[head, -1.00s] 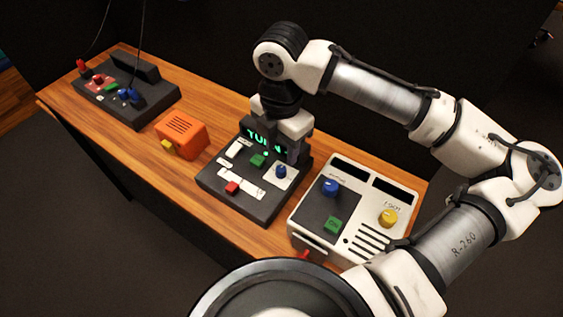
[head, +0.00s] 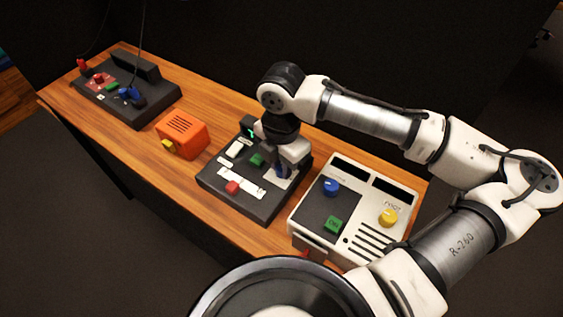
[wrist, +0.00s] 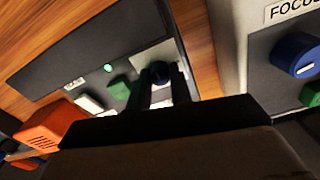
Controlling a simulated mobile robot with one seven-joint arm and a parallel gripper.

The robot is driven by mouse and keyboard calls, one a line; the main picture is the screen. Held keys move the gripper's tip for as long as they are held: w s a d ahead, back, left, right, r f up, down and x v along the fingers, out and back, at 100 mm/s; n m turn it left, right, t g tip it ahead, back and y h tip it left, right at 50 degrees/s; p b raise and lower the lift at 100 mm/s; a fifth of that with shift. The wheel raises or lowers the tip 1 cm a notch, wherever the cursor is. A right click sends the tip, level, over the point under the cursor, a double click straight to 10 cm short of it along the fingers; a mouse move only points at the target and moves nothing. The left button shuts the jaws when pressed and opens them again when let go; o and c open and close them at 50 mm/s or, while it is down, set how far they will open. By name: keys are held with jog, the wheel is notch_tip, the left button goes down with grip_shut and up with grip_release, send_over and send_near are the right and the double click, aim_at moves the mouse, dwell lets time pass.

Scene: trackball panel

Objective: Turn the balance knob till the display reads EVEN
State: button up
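The dark panel (head: 262,205) in the middle of the bench carries a small dark blue knob on a pale plate; this knob (wrist: 158,72) shows best in the wrist view. I cannot read a balance label on it. My gripper (head: 283,172) points down over this knob. In the wrist view the two dark fingers of my gripper (wrist: 162,88) stand apart, one on each side of the knob; contact is not clear. The panel's display (head: 248,129) is mostly hidden behind my arm, with only a bit of green showing, so its word is unreadable.
A white console (head: 303,222) with blue, green and yellow controls stands close on the right. An orange box (head: 181,133) is to the left, and another dark panel (head: 150,98) lies at the far left. Green and red buttons sit near my gripper.

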grip_shut()
jog(key=shift+m, duration=0.3)
jog(key=m+p, duration=0.1)
jog(key=m, duration=0.2)
jog(key=shift+r, duration=0.1)
jog(key=shift+m+p, duration=0.4)
jog(key=shift+m, duration=1.2)
jog(key=o, duration=0.7)
grip_release()
